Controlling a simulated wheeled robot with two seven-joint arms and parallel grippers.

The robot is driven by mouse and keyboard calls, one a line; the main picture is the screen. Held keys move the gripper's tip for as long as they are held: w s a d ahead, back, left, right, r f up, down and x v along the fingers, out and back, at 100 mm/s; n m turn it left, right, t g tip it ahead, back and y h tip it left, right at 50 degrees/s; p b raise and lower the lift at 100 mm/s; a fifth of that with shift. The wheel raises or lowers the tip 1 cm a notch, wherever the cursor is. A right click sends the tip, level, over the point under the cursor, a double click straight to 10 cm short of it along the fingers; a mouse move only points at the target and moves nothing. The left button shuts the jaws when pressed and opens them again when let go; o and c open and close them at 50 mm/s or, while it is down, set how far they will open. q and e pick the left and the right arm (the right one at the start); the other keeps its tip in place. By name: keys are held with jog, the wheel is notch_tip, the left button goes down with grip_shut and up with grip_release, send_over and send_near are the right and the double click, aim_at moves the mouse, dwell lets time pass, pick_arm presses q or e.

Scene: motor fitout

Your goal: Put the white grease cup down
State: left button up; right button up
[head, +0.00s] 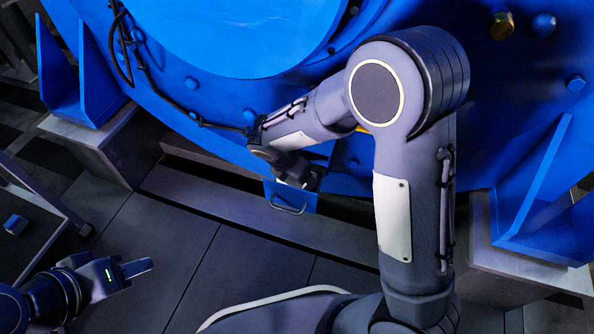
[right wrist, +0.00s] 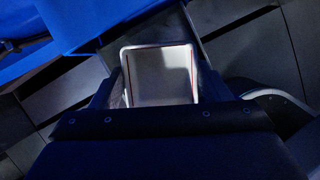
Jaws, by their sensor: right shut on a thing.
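The white grease cup (right wrist: 160,76) shows in the right wrist view as a pale, square-mouthed container with thin red lines along its inner sides. My right gripper (right wrist: 158,92) is shut on it, with a dark finger at each side. The cup cannot be made out there. My left gripper (head: 132,270) is low at the left, away from the cup; its finger gap is unclear.
The large blue motor (head: 225,35) fills the back, with bolts and black cables. Blue brackets stand on grey blocks at left (head: 85,125) and right (head: 530,250). A dark surface at the left edge carries a small blue block (head: 15,225). The floor (head: 165,245) between is clear.

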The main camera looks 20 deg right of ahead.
jog(key=o, duration=1.1)
jog(key=shift+c, duration=0.2)
jog(key=p+v, duration=0.5)
jog(key=v, duration=0.6)
jog(key=s+d+r+m+t+y, duration=0.1)
jog(key=s+d+r+m+y, duration=0.2)
jog(key=s+m, duration=0.7)
jog(key=s+d+r+m+t+y, duration=0.2)
jog(key=s+d+r+m+y, duration=0.2)
jog(key=m, duration=1.2)
jog(key=s+d+r, duration=0.2)
jog(key=s+d, duration=0.2)
jog(key=s, duration=0.1)
jog(key=shift+s+r+y, duration=0.2)
jog(key=shift+s+y, duration=0.1)
jog(key=shift+s, duration=0.1)
jog(key=shift+d+p, duration=0.15)
jog(key=shift+p, duration=0.15)
